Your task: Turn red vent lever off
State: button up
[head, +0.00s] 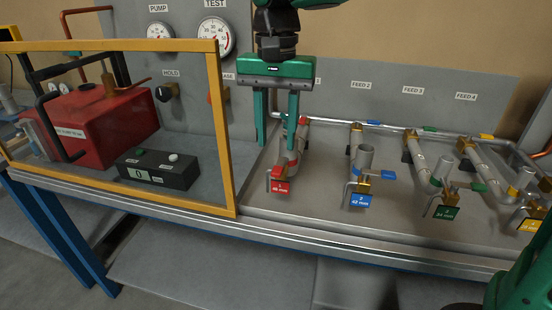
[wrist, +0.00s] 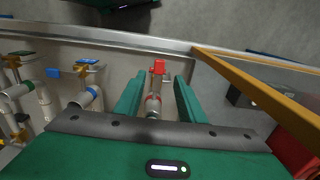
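Another red handle (head: 277,171) is at the line's front valve, above a red tag (head: 279,187). I cannot read which one is labelled vent. In the wrist view, the open gripper (wrist: 158,84) has the red-banded pipe (wrist: 153,103) between its fingers, with the red tag (wrist: 158,67) beyond. Nothing is visibly held.
Blue (head: 358,200), green (head: 442,212) and yellow tagged lines stand to the right. A yellow-framed enclosure (head: 226,150) with a red tank (head: 100,125) is close on the left. Gauges and a grey panel (head: 345,95) are behind. The bench front is clear.

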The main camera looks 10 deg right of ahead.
aim_at(277, 170)
notch_tip(277, 170, down, 6)
jog(key=shift+f, duration=0.25)
grip_shut()
